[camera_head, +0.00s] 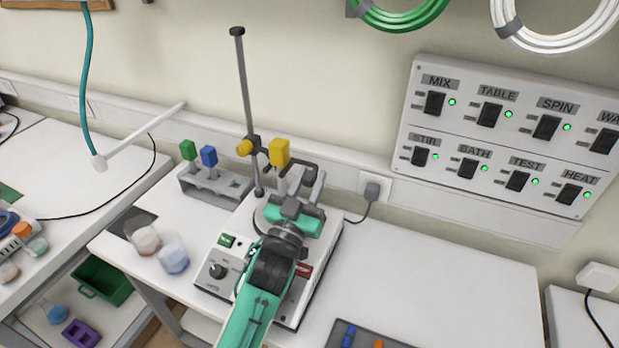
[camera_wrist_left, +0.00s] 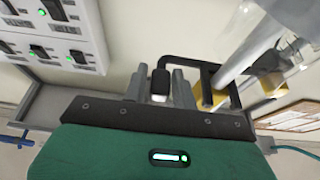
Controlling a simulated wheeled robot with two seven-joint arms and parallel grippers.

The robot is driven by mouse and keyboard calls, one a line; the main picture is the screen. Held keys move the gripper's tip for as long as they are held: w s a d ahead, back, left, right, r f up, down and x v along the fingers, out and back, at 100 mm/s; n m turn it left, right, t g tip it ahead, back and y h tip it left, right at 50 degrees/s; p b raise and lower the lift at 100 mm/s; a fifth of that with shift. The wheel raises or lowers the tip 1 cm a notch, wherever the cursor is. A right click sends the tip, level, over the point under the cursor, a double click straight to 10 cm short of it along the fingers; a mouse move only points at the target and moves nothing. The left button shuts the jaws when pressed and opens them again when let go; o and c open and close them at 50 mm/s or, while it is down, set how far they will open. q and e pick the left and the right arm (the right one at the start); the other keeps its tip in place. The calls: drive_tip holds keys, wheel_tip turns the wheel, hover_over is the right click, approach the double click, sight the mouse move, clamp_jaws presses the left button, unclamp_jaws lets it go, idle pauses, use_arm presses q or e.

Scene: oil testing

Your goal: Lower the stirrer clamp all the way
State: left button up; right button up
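The stirrer clamp (camera_head: 255,148) sits on an upright dark rod (camera_head: 244,85) above the white stirrer base (camera_head: 217,255). A yellow knob (camera_head: 244,148) is on its left and a yellow block (camera_head: 279,152) on its right. A thin black arm reaches right from it. My left gripper (camera_head: 301,182) is over the base, below and right of the yellow block. In the left wrist view, the clamp's black handle (camera_wrist_left: 160,80) appears between the grey fingers (camera_wrist_left: 158,88), which look apart. Whether they touch it is unclear. My right gripper is out of view.
A rack with green and blue stoppers (camera_head: 212,185) stands left of the base, near two beakers (camera_head: 173,258). A switch panel (camera_head: 505,135) is on the wall. The bench (camera_head: 440,285) at right is mostly clear, with a dark tray (camera_head: 365,336) at its front.

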use_arm(q)
drive_tip(key=shift+o, duration=1.1)
drive_tip(key=shift+r, duration=0.1)
drive_tip(key=b+v, duration=0.2)
drive_tip(key=v, duration=0.5)
drive_tip(key=shift+s+b, duration=0.3)
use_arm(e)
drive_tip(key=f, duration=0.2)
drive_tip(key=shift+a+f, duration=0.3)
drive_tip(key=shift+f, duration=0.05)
use_arm(q)
drive_tip(key=shift+a, duration=0.1)
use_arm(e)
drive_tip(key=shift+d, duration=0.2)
use_arm(q)
drive_tip(key=shift+s+f, duration=0.1)
drive_tip(key=shift+f, duration=0.1)
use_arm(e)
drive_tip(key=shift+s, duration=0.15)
